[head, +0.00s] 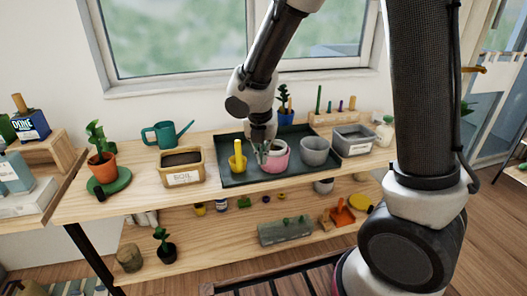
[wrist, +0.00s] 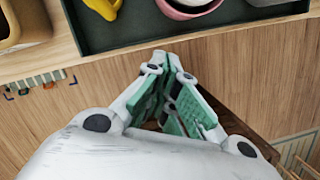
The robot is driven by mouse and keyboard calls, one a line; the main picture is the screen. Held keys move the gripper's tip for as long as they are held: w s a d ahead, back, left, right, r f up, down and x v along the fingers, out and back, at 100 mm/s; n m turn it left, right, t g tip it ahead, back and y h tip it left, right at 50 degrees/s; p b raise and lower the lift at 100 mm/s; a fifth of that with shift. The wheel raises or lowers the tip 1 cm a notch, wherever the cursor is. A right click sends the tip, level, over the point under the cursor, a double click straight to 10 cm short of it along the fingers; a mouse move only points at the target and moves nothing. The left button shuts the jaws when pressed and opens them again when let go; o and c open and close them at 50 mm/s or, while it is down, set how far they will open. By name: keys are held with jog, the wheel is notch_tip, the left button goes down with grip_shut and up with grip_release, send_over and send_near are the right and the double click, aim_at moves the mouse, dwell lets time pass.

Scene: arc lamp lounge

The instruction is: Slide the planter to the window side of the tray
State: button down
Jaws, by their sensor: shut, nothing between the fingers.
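The dark green tray (head: 240,178) lies on the wooden bench below the window, and its near edge shows in the wrist view (wrist: 130,40). A pink and white pot (head: 275,161) stands in its middle, partly hidden by my gripper; its rim shows at the top of the wrist view (wrist: 190,12). A grey pot (head: 315,151) stands to its right. I cannot tell for sure which of these is the planter. My gripper (head: 262,152) is shut and empty, pointing down by the pink pot. In the wrist view its fingertips (wrist: 165,62) are together, below the tray's near edge.
A yellow item (head: 238,161) is in the tray on the left. A soil box (head: 182,168) stands left of the tray, a grey bin (head: 352,140) at its right, and a blue pot with a plant (head: 285,115) behind. The window (head: 180,35) is beyond the bench.

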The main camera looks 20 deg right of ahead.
aim_at(275, 158)
jog(key=w+f, duration=0.1)
jog(key=f, duration=0.1)
jog(key=w+d+f, duration=0.1)
jog(key=f, duration=0.1)
jog(key=w+d+f, duration=0.1)
jog(key=w+f, duration=0.1)
jog(key=shift+d+f, duration=0.1)
jog(key=shift+f, duration=0.25)
jog(key=shift+w+d, duration=0.25)
jog(key=shift+w, duration=0.25)
jog(key=shift+w, duration=0.1)
